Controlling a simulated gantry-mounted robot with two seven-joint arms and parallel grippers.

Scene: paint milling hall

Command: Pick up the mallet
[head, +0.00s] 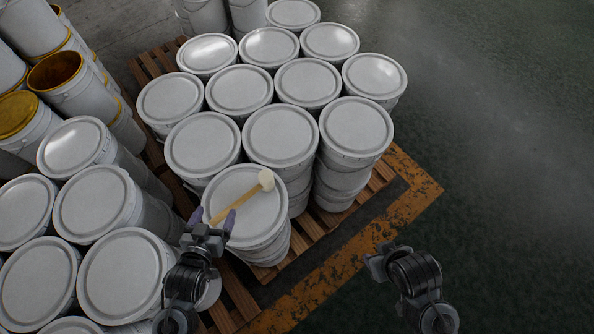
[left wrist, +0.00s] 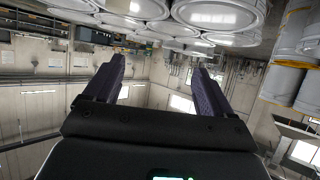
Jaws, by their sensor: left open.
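The mallet (head: 242,197) has a pale round head and a yellow-brown wooden handle. It lies on the white lid of a bucket (head: 262,240) at the front of the stacked buckets, its head toward the upper right. My left gripper (head: 213,222) is open beside the handle's lower-left end, its two purple fingers spread at the lid's near left edge. I cannot tell whether it touches the handle. In the left wrist view the open fingers (left wrist: 163,85) have nothing visible between them, and the mallet does not show. My right gripper (head: 378,262) is low on the right, away from the buckets; its jaws are unclear.
Several white lidded buckets (head: 280,135) crowd behind the mallet on a wooden pallet (head: 312,230). More buckets (head: 122,275) stand on the left, close to my left arm. A worn yellow floor line (head: 335,275) runs along the pallet. The dark floor (head: 500,150) on the right is clear.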

